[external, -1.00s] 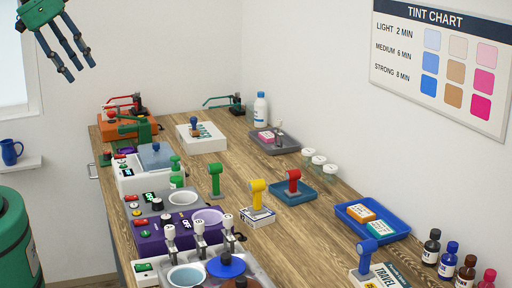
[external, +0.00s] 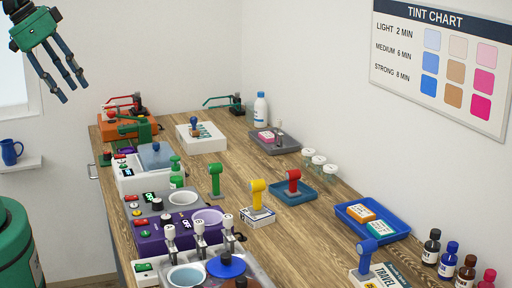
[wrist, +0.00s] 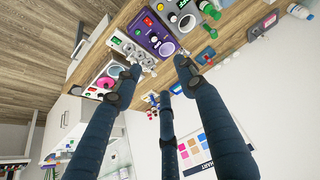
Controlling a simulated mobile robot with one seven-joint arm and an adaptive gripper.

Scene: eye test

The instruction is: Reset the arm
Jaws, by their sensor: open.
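My gripper (external: 72,92) hangs at the upper left of the external view, in the air left of the worktable. It has a green palm and dark blue fingers, spread apart, with nothing between them. In the wrist view my gripper (wrist: 156,84) shows its fingers spread and empty, with the table's equipment beyond them. The wooden worktable (external: 222,232) runs from the back toward the front right. My gripper is clear of the table and touches nothing that I can see.
A purple machine (external: 160,236) and other devices line the table's left side. Yellow (external: 257,193), red (external: 293,180) and green (external: 215,178) handled stamps stand mid-table. A blue tray (external: 393,233) lies at the right. A blue mug (external: 10,151) sits on a wall shelf below my gripper.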

